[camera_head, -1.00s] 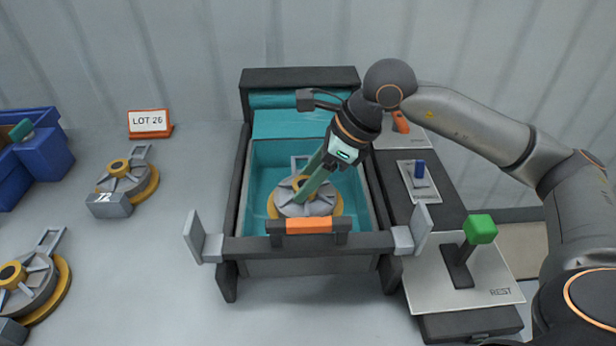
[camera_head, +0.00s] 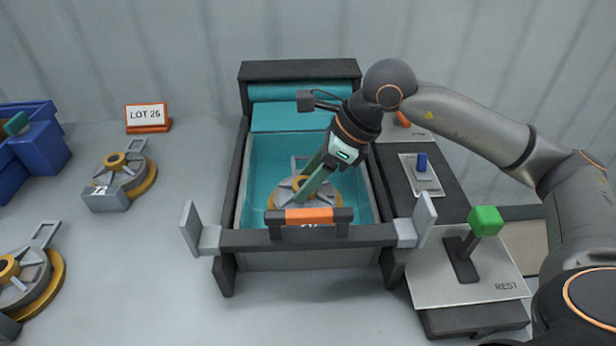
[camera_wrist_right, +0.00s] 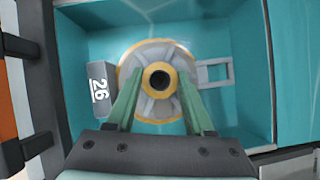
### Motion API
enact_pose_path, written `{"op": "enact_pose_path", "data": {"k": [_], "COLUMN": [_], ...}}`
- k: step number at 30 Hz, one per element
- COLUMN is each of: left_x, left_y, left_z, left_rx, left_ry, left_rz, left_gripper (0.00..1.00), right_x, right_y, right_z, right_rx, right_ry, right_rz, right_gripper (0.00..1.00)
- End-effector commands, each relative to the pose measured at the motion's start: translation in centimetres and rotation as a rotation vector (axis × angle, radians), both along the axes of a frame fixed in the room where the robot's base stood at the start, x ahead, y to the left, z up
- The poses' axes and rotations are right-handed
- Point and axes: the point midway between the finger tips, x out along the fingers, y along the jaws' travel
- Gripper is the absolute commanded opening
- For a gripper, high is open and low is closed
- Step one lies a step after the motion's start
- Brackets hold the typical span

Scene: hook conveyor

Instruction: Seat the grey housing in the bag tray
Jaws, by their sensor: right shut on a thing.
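The grey housing (camera_head: 300,187) is a round grey part with a yellow rim, a ringed hub and a frame-like arm. It is inside the teal-lined bag tray (camera_head: 257,160), partly hidden behind the tray's orange handle. My right gripper (camera_head: 308,190) reaches down into the tray, its green fingers shut on the housing at the hub. In the right wrist view the fingers (camera_wrist_right: 158,98) stand either side of the hub (camera_wrist_right: 160,80), and the block marked 26 (camera_wrist_right: 100,83) lies to the left. Whether the housing touches the tray floor cannot be told. My left gripper is not in view.
Two similar housings (camera_head: 122,175) (camera_head: 25,285) lie on the table at left, near a LOT 26 sign (camera_head: 147,116) and blue bins (camera_head: 38,150).

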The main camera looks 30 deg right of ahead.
Motion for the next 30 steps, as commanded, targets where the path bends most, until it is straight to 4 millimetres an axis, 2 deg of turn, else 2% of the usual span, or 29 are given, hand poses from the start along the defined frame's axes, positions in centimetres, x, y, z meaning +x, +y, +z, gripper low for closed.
{"op": "enact_pose_path", "data": {"k": [3, 4, 12, 20, 23, 26, 30], "left_x": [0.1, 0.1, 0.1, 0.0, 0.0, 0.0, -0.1], "left_y": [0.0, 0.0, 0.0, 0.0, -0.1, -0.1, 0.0], "left_z": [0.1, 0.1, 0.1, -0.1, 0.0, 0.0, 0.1], "left_rx": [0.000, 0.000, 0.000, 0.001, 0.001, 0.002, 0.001], "left_ry": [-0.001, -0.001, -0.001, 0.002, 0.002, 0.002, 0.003], "left_rz": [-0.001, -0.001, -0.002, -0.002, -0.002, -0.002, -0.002], "left_gripper": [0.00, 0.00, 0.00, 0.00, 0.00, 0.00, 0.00], "right_x": [0.0, 0.0, 0.0, 0.0, -0.1, -0.5, -1.4], "right_y": [0.0, 0.0, 0.0, 0.0, -0.2, -0.8, -2.0], "right_z": [0.2, 0.2, 0.1, -0.1, 0.5, 1.7, 4.4], "right_rx": [0.002, 0.002, 0.002, -0.002, 0.000, -0.001, -0.001], "right_ry": [-0.004, -0.004, -0.001, 0.003, 0.001, -0.003, -0.005], "right_rz": [0.000, 0.000, 0.000, 0.000, -0.001, -0.001, -0.002], "right_gripper": [0.00, 0.56, 0.87, 0.88, 0.88, 0.88, 0.88]}}
